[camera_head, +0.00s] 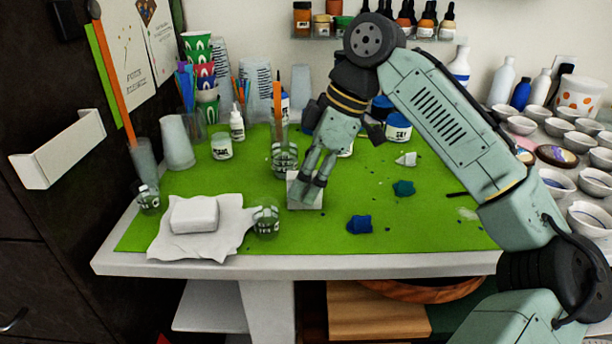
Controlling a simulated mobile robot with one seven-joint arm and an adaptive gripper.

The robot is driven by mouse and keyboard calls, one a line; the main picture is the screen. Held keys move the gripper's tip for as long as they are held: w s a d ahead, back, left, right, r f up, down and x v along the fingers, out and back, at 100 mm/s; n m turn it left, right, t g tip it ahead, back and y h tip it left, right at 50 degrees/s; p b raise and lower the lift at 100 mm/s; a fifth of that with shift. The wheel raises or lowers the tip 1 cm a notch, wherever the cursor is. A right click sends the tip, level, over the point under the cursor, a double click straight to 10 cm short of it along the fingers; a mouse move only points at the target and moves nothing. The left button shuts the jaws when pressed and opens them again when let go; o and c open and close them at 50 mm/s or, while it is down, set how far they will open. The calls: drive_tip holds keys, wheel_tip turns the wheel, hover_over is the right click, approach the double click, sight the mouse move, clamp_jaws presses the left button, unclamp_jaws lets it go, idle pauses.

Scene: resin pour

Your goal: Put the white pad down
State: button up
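A small white square pad (294,190) is at the middle of the green mat (345,228), near its front half. My gripper (310,190) reaches down from the upper right, and its fingertips overlap the pad in the picture, covering part of it. The fingers are close together; I cannot tell whether they grip the pad or only touch it. The pad is at or very near mat level; its underside is hidden. A second white block (194,214) lies on a crumpled white cloth (190,243) at the left.
Clear cups (266,220) stand near the cloth and behind the pad. A blue lump (360,224), a teal lump (403,188) and a whitish piece (406,159) lie to the right. Jars and cups crowd the back. White bowls (590,217) fill the right side.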

drive_tip(key=shift+o, duration=0.3)
drive_tip(key=p+v, duration=0.1)
drive_tip(key=v, duration=1.1)
drive_tip(key=shift+r, duration=0.2)
